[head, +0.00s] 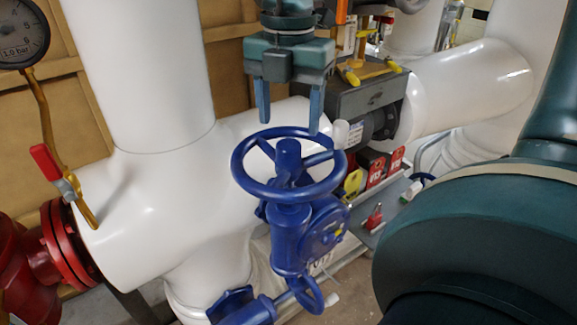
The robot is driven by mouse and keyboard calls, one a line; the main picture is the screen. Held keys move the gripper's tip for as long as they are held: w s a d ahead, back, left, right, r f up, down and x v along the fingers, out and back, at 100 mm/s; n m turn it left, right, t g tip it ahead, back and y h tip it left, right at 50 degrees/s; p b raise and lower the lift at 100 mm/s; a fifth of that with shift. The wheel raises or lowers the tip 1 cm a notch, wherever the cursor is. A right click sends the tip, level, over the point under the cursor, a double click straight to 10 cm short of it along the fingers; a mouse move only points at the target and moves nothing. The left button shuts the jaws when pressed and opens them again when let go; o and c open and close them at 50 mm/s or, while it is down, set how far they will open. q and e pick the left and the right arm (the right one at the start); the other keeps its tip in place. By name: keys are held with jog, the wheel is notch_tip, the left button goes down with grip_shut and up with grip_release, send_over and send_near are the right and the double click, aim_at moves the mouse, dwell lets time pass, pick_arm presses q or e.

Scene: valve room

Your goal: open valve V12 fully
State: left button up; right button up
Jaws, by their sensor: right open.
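A blue valve handwheel (253,183) with spokes and a raised hub stands in the middle of the head view, on a blue valve body (288,240). A pale label (320,263) low behind the valve is partly covered, and I cannot read it as V12. My right gripper (289,122) hangs from the top with its two blue-grey fingers pointing down, spread apart and empty. Its fingertips appear at the far rim of the handwheel, one to each side of the hub in the picture. I cannot tell whether they touch it. My left gripper is not in view.
Thick white pipes (140,75) stand behind and left of the valve. A red-handled lever (50,167) and a gauge (22,35) are at left. A grey box (365,97) and red tags (372,168) lie behind at right. A red flange (65,245) is lower left.

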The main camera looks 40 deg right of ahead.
jog(key=shift+f+m+b, duration=0.1)
jog(key=shift+m+b, duration=0.2)
jog(key=shift+m, duration=0.8)
jog(key=m+b, duration=0.1)
jog(key=m, duration=0.2)
jog(key=shift+b, duration=0.3)
jog(key=m, duration=0.3)
jog(key=shift+b, duration=0.4)
jog(key=shift+m, duration=1.1)
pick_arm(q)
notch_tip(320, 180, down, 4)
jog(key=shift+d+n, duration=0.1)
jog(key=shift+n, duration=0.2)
